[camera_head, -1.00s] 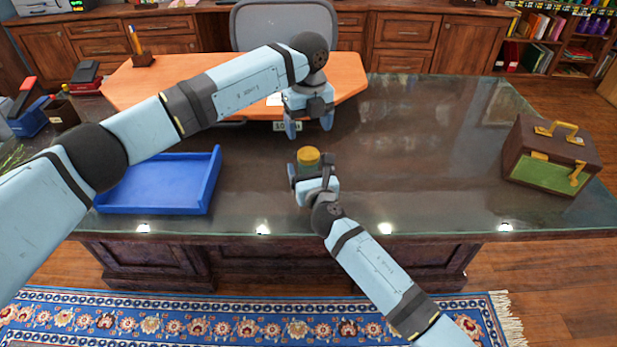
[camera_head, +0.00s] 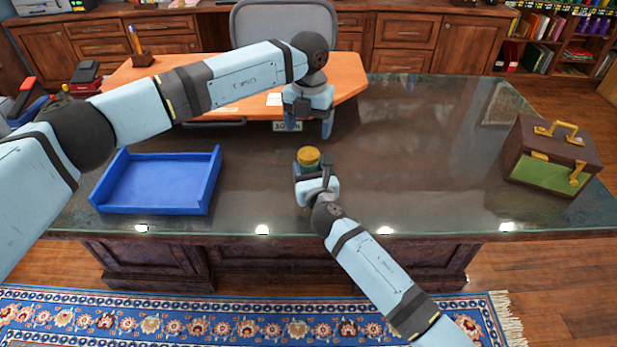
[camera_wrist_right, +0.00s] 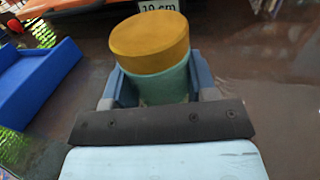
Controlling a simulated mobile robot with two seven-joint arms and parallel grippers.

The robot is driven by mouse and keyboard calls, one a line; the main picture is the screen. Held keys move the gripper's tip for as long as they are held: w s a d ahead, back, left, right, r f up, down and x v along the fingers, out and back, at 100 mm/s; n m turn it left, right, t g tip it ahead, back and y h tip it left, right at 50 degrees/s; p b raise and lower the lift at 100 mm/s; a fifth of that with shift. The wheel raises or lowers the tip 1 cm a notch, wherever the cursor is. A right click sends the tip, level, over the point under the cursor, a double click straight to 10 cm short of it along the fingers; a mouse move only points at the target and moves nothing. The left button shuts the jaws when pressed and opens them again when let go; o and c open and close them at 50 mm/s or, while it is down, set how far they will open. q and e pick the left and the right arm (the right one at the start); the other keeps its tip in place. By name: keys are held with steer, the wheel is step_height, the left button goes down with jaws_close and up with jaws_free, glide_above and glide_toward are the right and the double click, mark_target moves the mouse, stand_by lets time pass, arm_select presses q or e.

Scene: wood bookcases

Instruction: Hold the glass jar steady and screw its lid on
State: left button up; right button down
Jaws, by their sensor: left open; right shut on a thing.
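The glass jar is greenish and stands upright on the dark desk, partly hidden by my right gripper (camera_head: 310,176); its body (camera_wrist_right: 160,84) shows in the right wrist view. The yellow lid (camera_head: 308,156) sits on top of the jar; it also shows in the right wrist view (camera_wrist_right: 150,38). From these views I cannot tell how tightly it sits. My right gripper is shut on the jar, with a finger on each side. My left gripper (camera_head: 309,128) is open and empty, pointing down above and behind the jar, apart from the lid.
A blue tray (camera_head: 213,190) lies on the desk at the left. A brown and green case (camera_head: 545,160) stands at the right. An orange desk (camera_head: 350,75) and a grey chair (camera_head: 280,22) are behind. The desk between jar and case is clear.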

mark_target(309, 153)
arm_select(q)
steer(key=shift+m, duration=0.3)
steer(key=shift+f, duration=4.05)
steer(key=c, duration=0.9)
steer(key=m, duration=0.5)
steer(key=o, duration=1.1)
